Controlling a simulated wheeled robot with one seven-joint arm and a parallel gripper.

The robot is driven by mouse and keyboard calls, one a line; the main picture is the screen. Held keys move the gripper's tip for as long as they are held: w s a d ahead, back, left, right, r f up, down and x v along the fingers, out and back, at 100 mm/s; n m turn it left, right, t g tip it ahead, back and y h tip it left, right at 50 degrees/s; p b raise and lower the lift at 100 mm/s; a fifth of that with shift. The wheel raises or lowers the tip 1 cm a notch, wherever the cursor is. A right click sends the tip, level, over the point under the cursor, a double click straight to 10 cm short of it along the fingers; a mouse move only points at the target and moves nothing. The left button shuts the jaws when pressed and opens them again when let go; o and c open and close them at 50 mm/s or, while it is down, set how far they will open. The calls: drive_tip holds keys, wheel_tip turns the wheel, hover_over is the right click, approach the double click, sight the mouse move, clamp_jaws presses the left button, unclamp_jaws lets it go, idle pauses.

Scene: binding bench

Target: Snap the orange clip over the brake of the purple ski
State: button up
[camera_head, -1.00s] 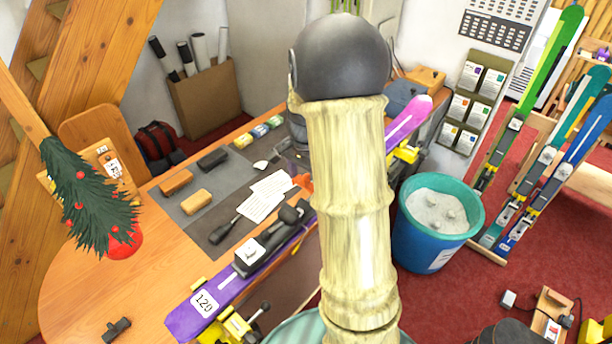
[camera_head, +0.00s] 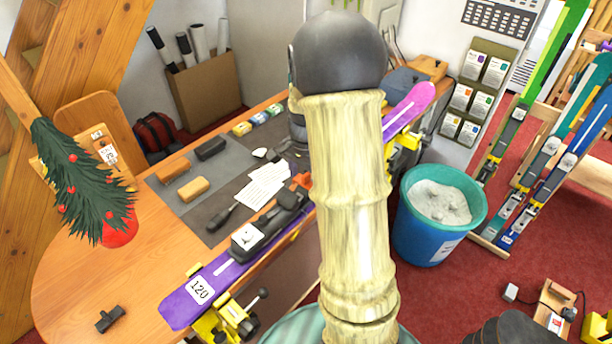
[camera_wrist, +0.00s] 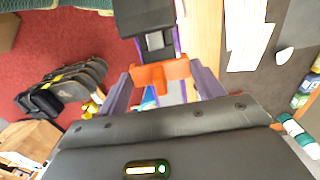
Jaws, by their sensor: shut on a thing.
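The purple ski (camera_head: 185,304) lies along the bench's front edge in the head view, with a "120" label. Its black binding (camera_head: 262,230) stands on it; my arm hides the ski's middle. In the wrist view a black binding part (camera_wrist: 150,20) with a grey plate lies just beyond the clip. My gripper (camera_wrist: 161,80) is shut on the orange clip (camera_wrist: 160,72), one finger at each end. The clip spans across above the ski; I cannot tell whether it touches. In the head view an orange bit (camera_head: 302,180) shows beside my arm. The brake is not clearly visible.
A yellow vise (camera_head: 225,322) is under the ski's near end, and another yellow one (camera_head: 403,158) stands behind my arm. A grey mat (camera_head: 170,195) holds blocks, paper sheets and a screwdriver. A teal-blue bucket (camera_head: 425,240) stands right; a small tree (camera_head: 85,190) stands left.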

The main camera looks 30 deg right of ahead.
drive_tip(key=shift+o, duration=1.3)
drive_tip(key=c, duration=0.4)
drive_tip(key=shift+o, duration=0.2)
drive_tip(key=shift+f+b, duration=1.25)
drive_tip(key=shift+f, duration=0.75)
drive_tip(key=o, duration=1.3)
drive_tip(key=shift+r, duration=0.1)
